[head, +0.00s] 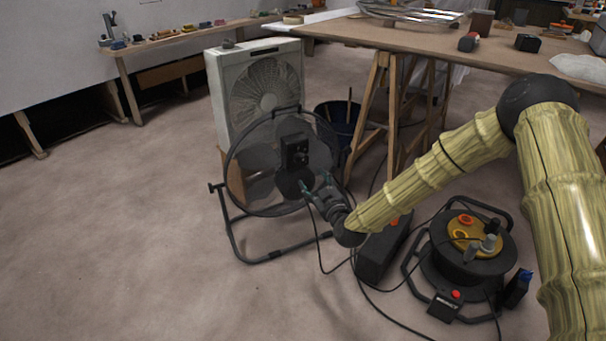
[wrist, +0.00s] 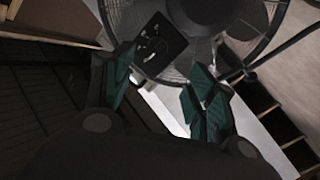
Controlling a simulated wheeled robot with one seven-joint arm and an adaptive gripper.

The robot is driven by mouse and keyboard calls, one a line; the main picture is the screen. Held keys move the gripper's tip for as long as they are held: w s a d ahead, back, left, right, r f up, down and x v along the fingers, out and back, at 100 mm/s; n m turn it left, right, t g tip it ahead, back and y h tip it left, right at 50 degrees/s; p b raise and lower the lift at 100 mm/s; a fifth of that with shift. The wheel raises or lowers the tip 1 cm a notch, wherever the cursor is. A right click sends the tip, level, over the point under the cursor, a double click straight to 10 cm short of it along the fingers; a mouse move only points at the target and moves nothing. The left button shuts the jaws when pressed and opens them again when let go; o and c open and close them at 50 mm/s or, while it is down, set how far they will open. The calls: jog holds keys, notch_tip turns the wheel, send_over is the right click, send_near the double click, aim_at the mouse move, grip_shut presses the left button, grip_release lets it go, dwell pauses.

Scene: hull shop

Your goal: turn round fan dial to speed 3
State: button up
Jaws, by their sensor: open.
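The round black floor fan (head: 258,160) stands on its tubular stand, its back with the motor facing me. A dark control box (head: 296,150) sits at its middle. In the wrist view the box's black panel (wrist: 160,45) shows a small light-marked dial (wrist: 152,32) and other pale marks too small to read. My gripper (head: 315,187) is open and empty, in front of the fan and just below and right of the box. In the wrist view my gripper's green-padded fingers (wrist: 163,72) are spread apart below the panel, touching nothing that I can see.
A white box fan (head: 262,85) stands close behind the round fan. A wooden trestle table (head: 440,45) is behind to the right. A cable reel (head: 465,250) and a black case (head: 382,250) lie right of the fan, with loose cables. The floor at left is clear.

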aim_at(303, 163)
jog(key=b+x, duration=0.4)
jog(key=x, duration=0.5)
jog(key=shift+w+r, duration=0.1)
jog(key=shift+w, duration=0.1)
jog(key=shift+b+x, duration=0.4)
jog(key=shift+x, duration=0.5)
jog(key=shift+r, duration=0.15)
jog(key=shift+c, duration=0.5)
jog(key=c, duration=1)
